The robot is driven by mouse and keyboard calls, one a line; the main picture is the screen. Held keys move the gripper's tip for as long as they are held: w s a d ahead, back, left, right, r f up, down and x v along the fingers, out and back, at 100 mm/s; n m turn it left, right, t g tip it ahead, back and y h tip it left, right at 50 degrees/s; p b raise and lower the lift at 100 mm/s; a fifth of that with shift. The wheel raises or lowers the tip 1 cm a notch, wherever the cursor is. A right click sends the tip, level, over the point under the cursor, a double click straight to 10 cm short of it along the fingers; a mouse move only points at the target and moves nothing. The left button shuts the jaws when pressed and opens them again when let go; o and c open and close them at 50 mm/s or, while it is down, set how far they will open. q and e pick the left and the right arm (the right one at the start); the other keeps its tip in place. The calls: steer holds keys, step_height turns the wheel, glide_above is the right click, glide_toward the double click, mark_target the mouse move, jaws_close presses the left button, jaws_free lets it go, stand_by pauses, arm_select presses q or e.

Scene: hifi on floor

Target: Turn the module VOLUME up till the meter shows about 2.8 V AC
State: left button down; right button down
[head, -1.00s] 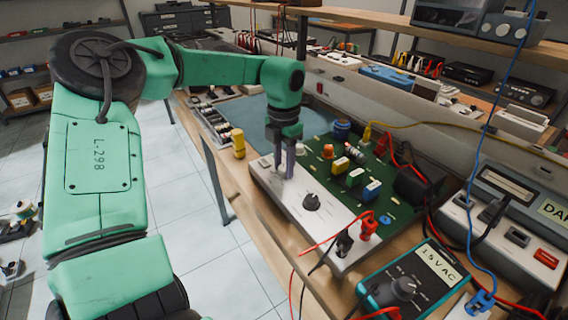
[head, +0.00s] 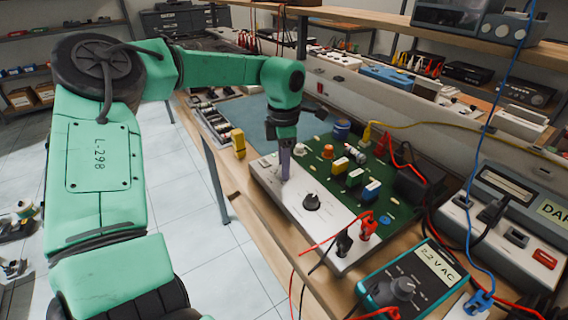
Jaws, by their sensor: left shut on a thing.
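The module is a green circuit board with a white front panel (head: 330,228) on the bench. My left gripper (head: 285,174) points down onto the far left part of that panel. It is shut on a small knob there, which the fingers hide; I cannot read its label. A second, black knob (head: 311,202) stands free on the panel, nearer to me. The teal meter (head: 408,283) lies at the front right, and its display (head: 437,264) appears to read 2.2 V AC. My right gripper is out of view.
Red and black plugs (head: 367,226) with leads sit at the panel's near right end. A grey instrument (head: 510,225) with a blue lead stands to the right. A yellow block (head: 238,143) stands left of the module, near the bench's edge.

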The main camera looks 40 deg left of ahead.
arm_select(q)
steer(key=shift+w+r, duration=0.1)
steer(key=shift+r, duration=0.05)
steer(key=c, duration=0.5)
jaws_free()
step_height(320, 180, up, 14)
steer(key=p, duration=0.1)
steer(key=shift+r, duration=0.25)
